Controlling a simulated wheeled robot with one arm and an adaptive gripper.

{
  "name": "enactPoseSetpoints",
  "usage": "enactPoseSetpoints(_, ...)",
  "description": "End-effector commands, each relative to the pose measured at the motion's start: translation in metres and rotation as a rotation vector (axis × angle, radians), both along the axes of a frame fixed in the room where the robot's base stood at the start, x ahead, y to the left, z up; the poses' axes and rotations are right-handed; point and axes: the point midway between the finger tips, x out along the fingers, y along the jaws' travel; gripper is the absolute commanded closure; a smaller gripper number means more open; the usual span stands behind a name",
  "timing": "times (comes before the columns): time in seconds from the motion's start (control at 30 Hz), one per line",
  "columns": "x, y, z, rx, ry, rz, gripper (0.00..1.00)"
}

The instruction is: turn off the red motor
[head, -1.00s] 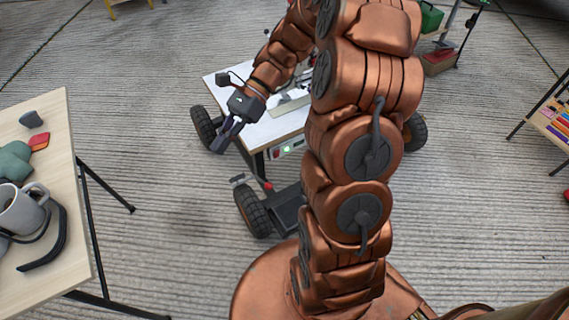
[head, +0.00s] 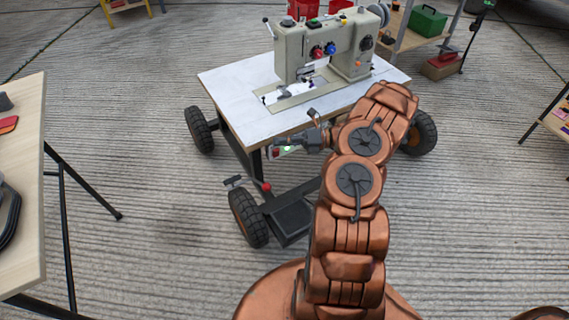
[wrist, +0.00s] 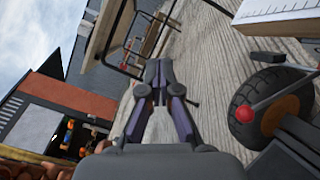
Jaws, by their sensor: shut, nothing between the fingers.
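A sewing machine (head: 330,48) stands on a white-topped wheeled table (head: 240,88). A small control box (head: 285,152) with a lit green light and some red on it hangs under the table's front edge; my gripper and arm partly cover it. I cannot tell which part is the red motor. My gripper (head: 272,143) is shut and empty in front of the table edge, close to the box. In the wrist view its fingers (wrist: 158,66) are together with nothing between them.
A lever with a red ball (head: 266,187) sits low by the front wheel (head: 249,217); the ball (wrist: 244,114) also shows in the wrist view. A wooden table (head: 22,190) stands at left, shelves (head: 415,38) at back right. The concrete floor between is open.

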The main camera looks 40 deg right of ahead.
Motion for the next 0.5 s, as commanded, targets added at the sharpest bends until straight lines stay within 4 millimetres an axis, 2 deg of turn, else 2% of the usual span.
enactPoseSetpoints(0.03,-0.004,-0.015,-0.031,0.033,0.036,-0.044,1.0)
enactPoseSetpoints(0.2,-0.021,-0.06,-0.095,0.15,0.148,-0.175,1.0)
enactPoseSetpoints(0.4,-0.045,-0.097,-0.153,0.262,0.242,-0.287,1.0)
enactPoseSetpoints(0.5,-0.053,-0.108,-0.169,0.294,0.267,-0.319,1.0)
